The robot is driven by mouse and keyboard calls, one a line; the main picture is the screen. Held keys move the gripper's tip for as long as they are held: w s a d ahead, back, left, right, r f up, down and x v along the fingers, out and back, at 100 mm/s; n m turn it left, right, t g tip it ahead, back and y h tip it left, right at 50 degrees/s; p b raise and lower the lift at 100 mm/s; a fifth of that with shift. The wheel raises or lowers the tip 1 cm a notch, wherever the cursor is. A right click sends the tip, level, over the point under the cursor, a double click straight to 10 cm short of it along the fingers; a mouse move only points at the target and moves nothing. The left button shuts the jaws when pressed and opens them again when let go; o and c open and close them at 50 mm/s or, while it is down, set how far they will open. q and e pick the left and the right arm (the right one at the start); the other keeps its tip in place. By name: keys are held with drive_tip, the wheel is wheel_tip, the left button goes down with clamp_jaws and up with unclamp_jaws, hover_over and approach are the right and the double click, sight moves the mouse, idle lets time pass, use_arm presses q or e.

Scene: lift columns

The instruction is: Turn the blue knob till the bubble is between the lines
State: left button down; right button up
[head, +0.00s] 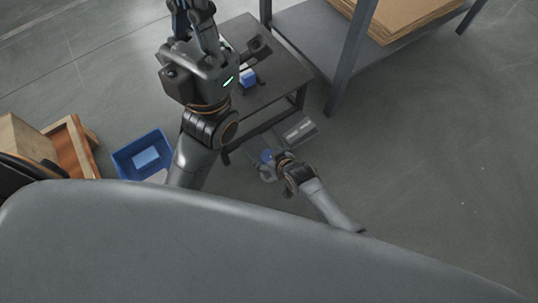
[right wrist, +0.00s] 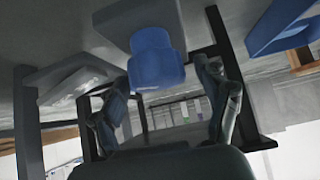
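The blue knob (head: 267,156) is low beside the dark table, on a grey fixture. In the right wrist view the blue knob (right wrist: 156,62) is large, below a pale grey block. My right gripper (head: 277,167) is at the knob in the head view. In the right wrist view its two fingers (right wrist: 166,102) are apart, with the knob showing between and above their tips; contact is not clear. A grey unit with a pale strip (head: 299,130) lies beside the knob. No bubble or lines can be made out.
A dark table (head: 272,92) holds a small blue block (head: 248,78). A grey shelf (head: 318,38) with cardboard stands behind. A blue bin (head: 128,163) and a wooden crate (head: 72,150) are at left. The floor at right is clear.

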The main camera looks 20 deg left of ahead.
drive_tip(key=v, duration=1.2)
drive_tip(key=shift+w, duration=0.1)
idle(0.5)
